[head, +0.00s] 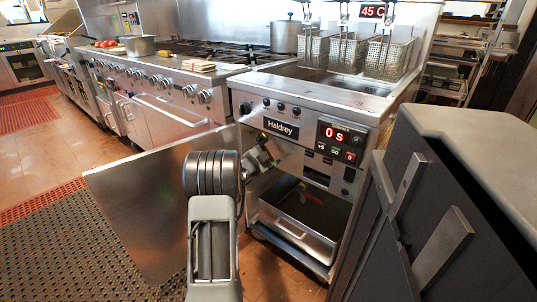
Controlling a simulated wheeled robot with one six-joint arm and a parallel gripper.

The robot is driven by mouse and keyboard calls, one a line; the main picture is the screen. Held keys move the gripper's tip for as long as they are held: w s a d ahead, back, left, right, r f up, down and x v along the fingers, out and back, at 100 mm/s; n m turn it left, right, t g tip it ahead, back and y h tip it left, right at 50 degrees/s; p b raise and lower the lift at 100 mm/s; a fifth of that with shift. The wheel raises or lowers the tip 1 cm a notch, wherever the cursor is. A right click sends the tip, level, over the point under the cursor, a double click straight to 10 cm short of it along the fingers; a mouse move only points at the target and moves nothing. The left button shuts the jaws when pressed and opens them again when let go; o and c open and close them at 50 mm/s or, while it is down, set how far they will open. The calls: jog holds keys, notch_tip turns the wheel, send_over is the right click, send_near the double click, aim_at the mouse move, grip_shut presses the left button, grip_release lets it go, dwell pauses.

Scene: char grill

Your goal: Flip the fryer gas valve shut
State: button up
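The fryer (310,115) is a steel unit labelled "Haldrey" with a lit red display reading "0 S". Its cabinet door (140,195) stands open to the left. Inside the dark lower cabinet, above a steel pan (295,228), a small red-and-yellow part (313,198) shows. It may be the gas valve, but it is too small and dim to tell its position. My gripper (268,157) is at the upper left of the cabinet opening, in front of the fryer. Its fingers are small and partly hidden by my arm, so their opening is unclear.
Several wire baskets (385,58) hang over the fryer's vat. A range (170,85) with a pot (138,45) stands to the left. A dark cabinet (460,180) with a light top is close on the right. The floor mat (60,240) at left is clear.

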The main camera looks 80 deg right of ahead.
jog(key=p+v, duration=0.3)
jog(key=v, duration=1)
jog(key=shift+a+p, duration=0.3)
jog(key=shift+a, duration=0.05)
jog(key=shift+w, duration=0.15)
jog(key=shift+c, duration=0.3)
